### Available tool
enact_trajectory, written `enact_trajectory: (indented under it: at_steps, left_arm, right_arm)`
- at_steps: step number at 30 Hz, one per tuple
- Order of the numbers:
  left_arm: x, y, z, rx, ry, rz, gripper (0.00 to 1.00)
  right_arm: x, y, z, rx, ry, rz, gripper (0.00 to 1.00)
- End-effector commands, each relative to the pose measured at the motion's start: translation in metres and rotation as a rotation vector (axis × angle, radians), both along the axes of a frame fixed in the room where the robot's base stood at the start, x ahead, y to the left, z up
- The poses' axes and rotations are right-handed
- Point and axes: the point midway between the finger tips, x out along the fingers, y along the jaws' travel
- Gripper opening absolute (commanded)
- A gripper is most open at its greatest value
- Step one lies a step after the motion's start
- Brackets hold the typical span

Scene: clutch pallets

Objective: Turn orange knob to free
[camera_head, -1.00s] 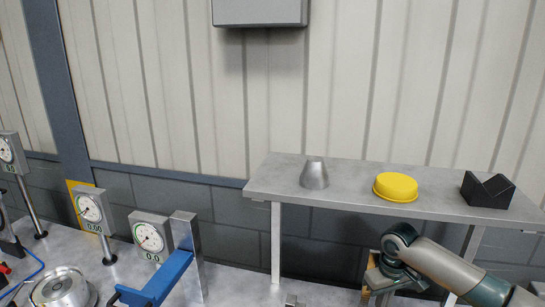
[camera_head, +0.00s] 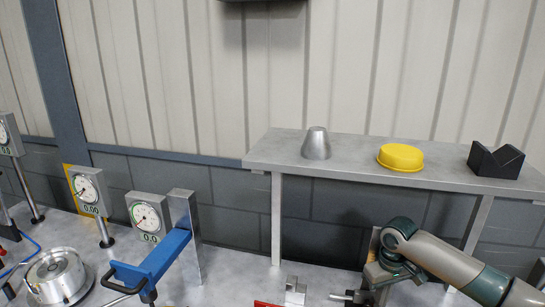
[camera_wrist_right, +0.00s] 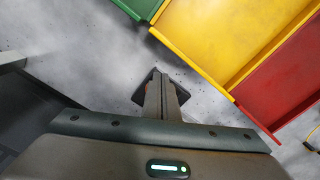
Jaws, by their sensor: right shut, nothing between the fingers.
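I cannot make out an orange knob in either view. My left gripper is not in view. Dial gauges (camera_head: 88,190) and (camera_head: 148,218) stand at the left, beside a blue clamp arm (camera_head: 160,268) with a black handle. A round silver part (camera_head: 57,275) sits on the bench at the lower left.
A raised grey shelf (camera_head: 340,170) holds a metal cone (camera_head: 316,143), a yellow cap (camera_head: 400,157) and a black V-block (camera_head: 496,160). A small metal block (camera_head: 295,290) is on the bench. The yellow bin (camera_wrist_right: 225,40) and red bin (camera_wrist_right: 285,85) lie right of my right gripper.

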Motion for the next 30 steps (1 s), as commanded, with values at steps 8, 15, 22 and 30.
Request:
enact_trajectory:
  at_steps: [8,15,22,30]
  left_arm:
    - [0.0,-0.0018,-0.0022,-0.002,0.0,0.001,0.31]
    - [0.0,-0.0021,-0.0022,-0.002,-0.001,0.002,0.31]
    - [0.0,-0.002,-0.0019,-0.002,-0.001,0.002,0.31]
    - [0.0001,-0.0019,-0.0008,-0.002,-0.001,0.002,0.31]
  right_arm:
    - [0.0003,0.0007,-0.013,0.001,-0.001,0.0,0.0]
    - [0.0003,0.0005,-0.0136,0.001,-0.001,0.0,0.0]
    - [0.0006,0.0005,-0.0134,0.001,-0.001,0.0,0.0]
    - [0.0031,0.0004,-0.0132,0.0,-0.001,0.0,0.0]
